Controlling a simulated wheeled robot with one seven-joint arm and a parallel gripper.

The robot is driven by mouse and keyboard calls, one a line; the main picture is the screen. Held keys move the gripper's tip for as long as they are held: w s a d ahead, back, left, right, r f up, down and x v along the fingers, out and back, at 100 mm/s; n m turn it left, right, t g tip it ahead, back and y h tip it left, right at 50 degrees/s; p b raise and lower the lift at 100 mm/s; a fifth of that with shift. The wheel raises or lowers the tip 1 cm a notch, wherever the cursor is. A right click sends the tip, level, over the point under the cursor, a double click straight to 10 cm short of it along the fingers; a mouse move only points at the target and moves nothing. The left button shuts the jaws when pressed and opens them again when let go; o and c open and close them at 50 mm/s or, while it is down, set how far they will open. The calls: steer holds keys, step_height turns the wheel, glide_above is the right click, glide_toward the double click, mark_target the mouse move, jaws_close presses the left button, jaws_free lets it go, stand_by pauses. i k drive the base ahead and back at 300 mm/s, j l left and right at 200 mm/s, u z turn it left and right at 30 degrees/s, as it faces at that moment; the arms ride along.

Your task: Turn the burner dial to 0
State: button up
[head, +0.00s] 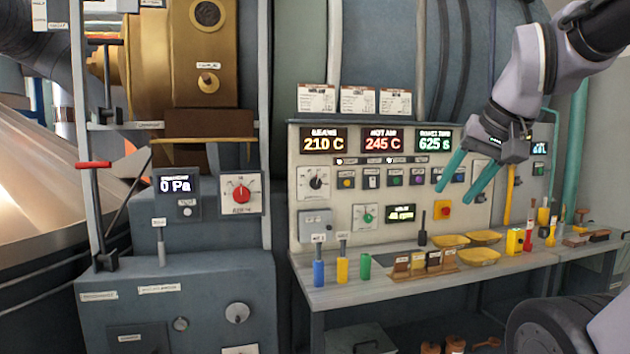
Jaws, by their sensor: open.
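Three dials show in the head view, and their labels are too blurred to read surely, so I cannot tell which is the burner dial. A red dial (240,193) sits on a white plate on the left cabinet, beside a "0 Pa" display. A black dial (316,183) is at the left of the cream control panel. A green dial (366,216) is lower on that panel. My gripper (453,196) is open and empty, its teal fingers pointing down-left in front of the panel's right part. It is well right of all three dials.
The control panel (295,140) has displays reading 210 C, 245 C and 625 s. A bench (335,291) below holds blue, yellow and green cylinders, yellow trays (479,256) and small tools. A red-handled lever (93,165) stands at left. Space before the panel looks clear.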

mark_target(315, 183)
steer(key=i+j, duration=0.2)
steer(key=j, duration=0.2)
steer(key=i+j, duration=0.25)
steer(key=j, duration=0.15)
steer(key=i+j+z, duration=0.1)
steer(key=j, duration=0.3)
steer(key=i, duration=0.1)
